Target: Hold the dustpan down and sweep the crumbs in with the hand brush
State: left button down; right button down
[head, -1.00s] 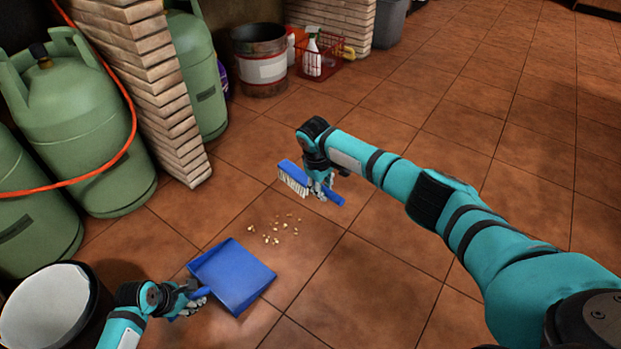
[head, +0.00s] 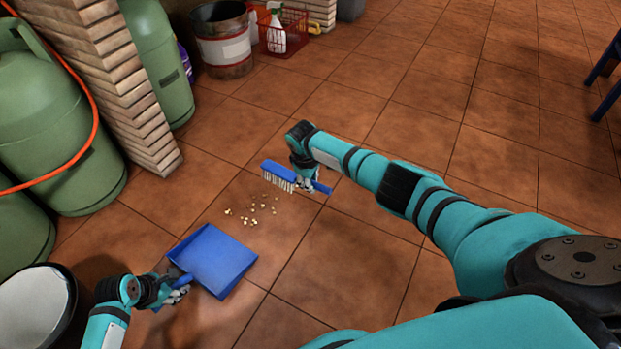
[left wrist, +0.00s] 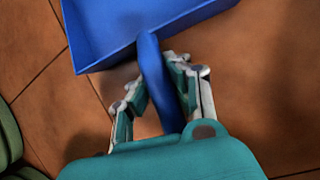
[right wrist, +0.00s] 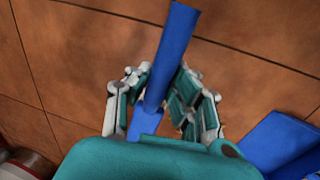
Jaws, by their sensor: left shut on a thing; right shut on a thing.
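The blue dustpan (head: 213,262) lies on the tiled floor, its open edge toward the crumbs. My left gripper (head: 178,290) is shut on its handle, which also shows between the fingers in the left wrist view (left wrist: 153,75). The blue hand brush (head: 278,173) has white bristles that face down just beyond the crumbs. My right gripper (head: 308,184) is shut on the brush handle, seen between its fingers in the right wrist view (right wrist: 170,55). The pale crumbs (head: 252,210) lie scattered on the floor between brush and dustpan. The bristle tips' contact with the floor is unclear.
A dark bin (head: 40,310) stands left of my left gripper. Green gas cylinders (head: 65,120) and a brick pillar (head: 115,75) are at the left. A metal drum (head: 222,45) and red basket (head: 287,35) stand at the back.

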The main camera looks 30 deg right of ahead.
jog(key=shift+f, duration=2.1)
jog(key=shift+s+a+f, duration=0.1)
jog(key=shift+a, duration=0.15)
jog(key=s+a, duration=0.3)
jog(key=a, duration=0.2)
jog(key=s+a, duration=0.3)
jog(key=a, duration=0.3)
jog(key=s+a, duration=0.3)
jog(key=a, duration=0.2)
jog(key=shift+s+a, duration=0.3)
jog(key=shift+a, duration=0.1)
jog(key=a, duration=0.1)
jog(key=s+a, duration=0.2)
jog(key=shift+a+r, duration=0.25)
jog(key=shift+a, duration=0.05)
jog(key=shift+r, duration=2.35)
jog(key=w+d, duration=0.8)
jog(key=w, duration=0.1)
jog(key=shift+w+d+r, duration=0.25)
jog(key=shift+d+r, duration=0.05)
jog(key=shift+r, duration=0.1)
